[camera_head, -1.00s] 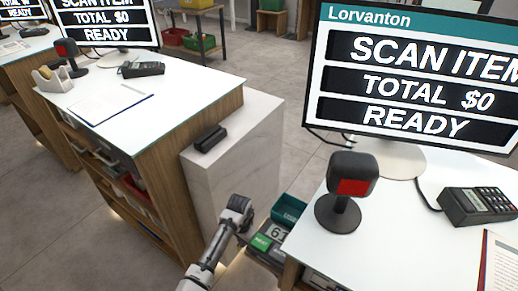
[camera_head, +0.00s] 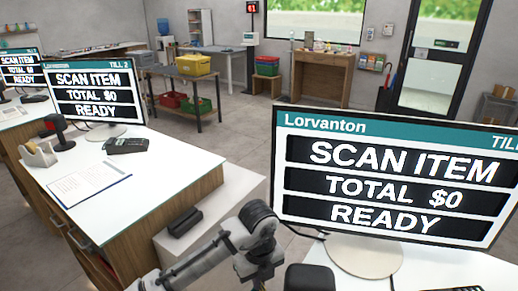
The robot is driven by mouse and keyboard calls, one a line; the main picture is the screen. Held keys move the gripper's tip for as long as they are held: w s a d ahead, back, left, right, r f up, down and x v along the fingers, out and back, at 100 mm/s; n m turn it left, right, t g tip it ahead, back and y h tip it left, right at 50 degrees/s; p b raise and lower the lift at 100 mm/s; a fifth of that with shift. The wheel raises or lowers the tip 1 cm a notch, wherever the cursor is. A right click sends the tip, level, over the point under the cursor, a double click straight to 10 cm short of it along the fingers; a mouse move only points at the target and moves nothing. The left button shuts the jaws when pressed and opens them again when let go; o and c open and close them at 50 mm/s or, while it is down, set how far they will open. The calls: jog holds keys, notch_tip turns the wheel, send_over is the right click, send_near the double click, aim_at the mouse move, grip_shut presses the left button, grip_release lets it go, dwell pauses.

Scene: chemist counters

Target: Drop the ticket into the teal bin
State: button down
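The ticket and the teal bin are not visible in the present head view. My arm (camera_head: 225,250) rises from the bottom edge to a dark joint, then bends down out of the frame. My gripper is not in view, so I cannot see whether it holds anything. The lower gap between the two counters is mostly outside the frame or behind my arm.
A large till monitor (camera_head: 395,180) stands on the right counter. A dark rounded device top (camera_head: 310,278) shows below it. The left counter (camera_head: 165,165) holds a card terminal (camera_head: 127,145) and tape dispenser (camera_head: 38,153). Open floor (camera_head: 235,120) lies beyond.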

notch_tip(320, 180, down, 6)
jog(key=shift+a+r+b, duration=0.1)
jog(key=shift+r+b, duration=0.05)
jog(key=shift+b, duration=0.45)
jog(key=c, duration=1.6)
grip_release()
notch_tip(320, 180, up, 14)
jog(key=shift+f+b, duration=0.1)
jog(key=shift+b, duration=0.9)
